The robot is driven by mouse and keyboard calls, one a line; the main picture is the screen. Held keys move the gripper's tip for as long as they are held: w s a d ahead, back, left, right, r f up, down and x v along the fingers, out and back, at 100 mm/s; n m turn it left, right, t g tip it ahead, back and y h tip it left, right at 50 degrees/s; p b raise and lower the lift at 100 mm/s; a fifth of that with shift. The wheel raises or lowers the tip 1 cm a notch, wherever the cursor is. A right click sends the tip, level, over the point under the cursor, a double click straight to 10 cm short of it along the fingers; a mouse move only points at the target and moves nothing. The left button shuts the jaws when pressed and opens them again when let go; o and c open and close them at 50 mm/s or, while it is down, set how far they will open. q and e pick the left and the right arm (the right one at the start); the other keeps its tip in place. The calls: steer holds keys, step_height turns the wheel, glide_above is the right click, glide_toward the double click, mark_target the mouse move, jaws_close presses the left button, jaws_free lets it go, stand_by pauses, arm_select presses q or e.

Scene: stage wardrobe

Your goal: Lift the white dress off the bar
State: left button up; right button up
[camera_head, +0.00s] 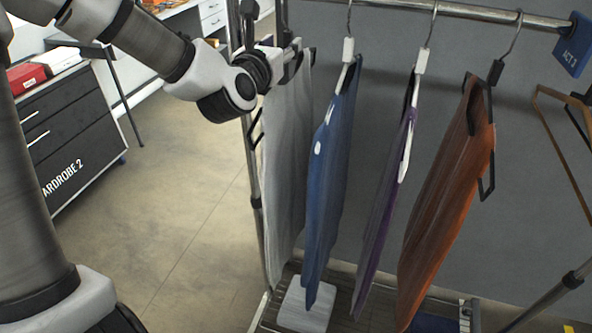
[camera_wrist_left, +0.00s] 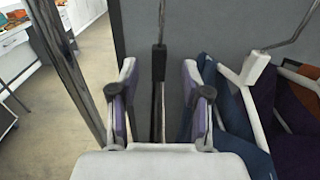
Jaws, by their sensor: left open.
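The white dress (camera_head: 286,165), pale grey-white, hangs on a dark hanger at the left end of the bar (camera_head: 460,12). My left gripper (camera_head: 293,58) is at the top of the dress, in front of its hanger. In the left wrist view, the open fingers of my left gripper (camera_wrist_left: 160,98) stand on either side of the dark hanger neck (camera_wrist_left: 159,62), with gaps on both sides. The hanger's hook rises above the fingers. The dress cloth is mostly hidden there by the gripper body. My right gripper is not in view.
A blue garment (camera_head: 328,190) hangs close to the right, near the right finger. Purple (camera_head: 385,210) and orange (camera_head: 447,200) garments follow. A rack post stands just left. A white box (camera_head: 305,303) sits on the rack's base. A dark cabinet (camera_head: 68,150) stands at left.

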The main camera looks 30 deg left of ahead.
mark_target(287, 36)
arm_select(q)
steer(key=w+p, duration=0.1)
steer(key=w+r+p, duration=0.1)
steer(key=p, duration=0.1)
steer(key=shift+w+a+r, duration=0.25)
steer(key=shift+a+r, duration=0.05)
steer(key=shift+a, duration=0.05)
steer(key=w, duration=0.2)
steer(key=w+f, duration=0.1)
steer(key=shift+a+f+p, duration=0.1)
steer(key=shift+a+p, duration=0.2)
steer(key=shift+a, duration=0.1)
steer(key=shift+w+f, duration=0.15)
steer(key=shift+s+d+r, duration=0.1)
steer(key=shift+s+r, duration=0.1)
steer(key=shift+s, duration=0.15)
steer(key=c, duration=0.4)
steer(key=shift+s+r, duration=0.1)
steer(key=shift+s, duration=0.05)
jaws_close()
